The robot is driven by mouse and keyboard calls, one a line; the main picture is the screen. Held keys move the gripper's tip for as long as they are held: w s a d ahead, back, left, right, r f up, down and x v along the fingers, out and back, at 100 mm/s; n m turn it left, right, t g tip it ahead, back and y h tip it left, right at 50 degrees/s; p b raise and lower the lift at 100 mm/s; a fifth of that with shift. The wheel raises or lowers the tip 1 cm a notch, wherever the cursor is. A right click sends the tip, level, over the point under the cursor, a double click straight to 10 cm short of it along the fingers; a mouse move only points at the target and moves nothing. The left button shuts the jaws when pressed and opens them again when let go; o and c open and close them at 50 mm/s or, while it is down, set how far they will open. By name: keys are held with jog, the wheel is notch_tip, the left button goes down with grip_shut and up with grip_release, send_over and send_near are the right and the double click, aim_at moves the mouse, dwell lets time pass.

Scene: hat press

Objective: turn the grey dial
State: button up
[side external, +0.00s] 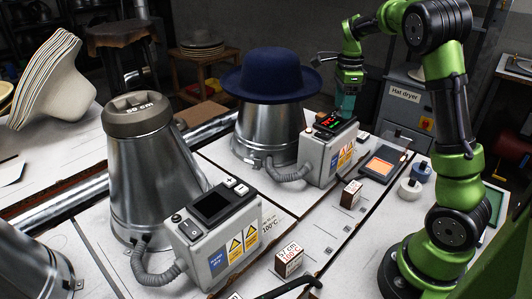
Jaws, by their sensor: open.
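Two small round pieces sit on the right-hand table beside my arm: a pale grey one (410,188) and a blue one (421,172). The pale one may be the grey dial, but it is too small to tell. A thick grey cap (137,113) marked in cm tops the near metal cone. My gripper (345,108) points down by the back right of the far control box (318,152), left of and above the round pieces. It is open and apart from them; its fingertips are small, and contact with the box cannot be told.
A navy hat (272,76) sits on the far metal cone (268,133). A near control box (213,235) has a dark screen and a hose. Small label blocks (288,261) and a panel with an orange screen (383,164) stand on the tables. A hat dryer (405,105) is behind.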

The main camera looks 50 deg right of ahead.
jog(key=c, duration=1)
jog(key=shift+c, duration=0.2)
jog(key=shift+n, duration=0.3)
jog(key=n, duration=0.3)
jog(key=shift+n, duration=0.3)
jog(key=n, duration=0.4)
jog(key=shift+n, duration=0.3)
jog(key=n, duration=0.4)
jog(key=shift+n, duration=2.5)
